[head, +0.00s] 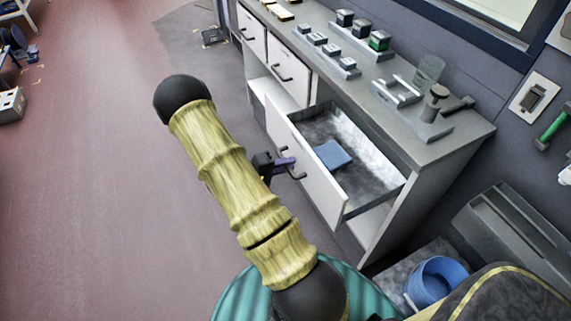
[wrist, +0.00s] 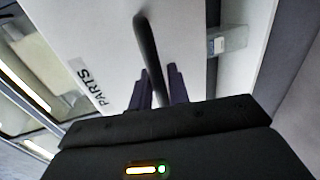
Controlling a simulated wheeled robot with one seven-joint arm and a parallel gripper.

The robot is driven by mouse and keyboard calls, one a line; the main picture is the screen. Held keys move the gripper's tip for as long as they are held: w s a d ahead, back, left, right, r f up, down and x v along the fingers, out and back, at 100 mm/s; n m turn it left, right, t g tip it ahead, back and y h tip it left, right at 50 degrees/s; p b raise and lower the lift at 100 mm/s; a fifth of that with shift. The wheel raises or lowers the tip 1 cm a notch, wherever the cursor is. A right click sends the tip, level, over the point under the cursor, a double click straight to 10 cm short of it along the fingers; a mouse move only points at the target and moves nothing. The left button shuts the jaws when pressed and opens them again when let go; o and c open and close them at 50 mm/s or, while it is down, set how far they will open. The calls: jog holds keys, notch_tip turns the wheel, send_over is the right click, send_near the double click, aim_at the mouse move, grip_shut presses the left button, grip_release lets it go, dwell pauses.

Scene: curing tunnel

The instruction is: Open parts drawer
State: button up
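The parts drawer is a white-fronted drawer (head: 322,171) low in the grey cabinet, and it stands pulled well out. A blue block (head: 332,154) lies on its grey inside. In the wrist view its front (wrist: 110,40) carries the label "PARTS" and a dark bar handle (wrist: 145,42). My gripper (head: 291,164) is at this handle. In the wrist view the gripper's dark fingers (wrist: 158,88) stand on both sides of the bar, close against it, and appear shut on it. The lower end of the handle is hidden behind the gripper.
The cabinet top (head: 385,110) holds small blocks, a clear cup (head: 428,70) and tools. Two shut drawers (head: 289,72) are farther along. A blue bucket (head: 436,283) stands on the floor at lower right. The reddish floor (head: 100,180) to the left is clear.

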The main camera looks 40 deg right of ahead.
jog(key=p+v, duration=0.1)
jog(key=v, duration=1.6)
jog(key=shift+a, duration=0.25)
jog(key=shift+w+r, duration=0.1)
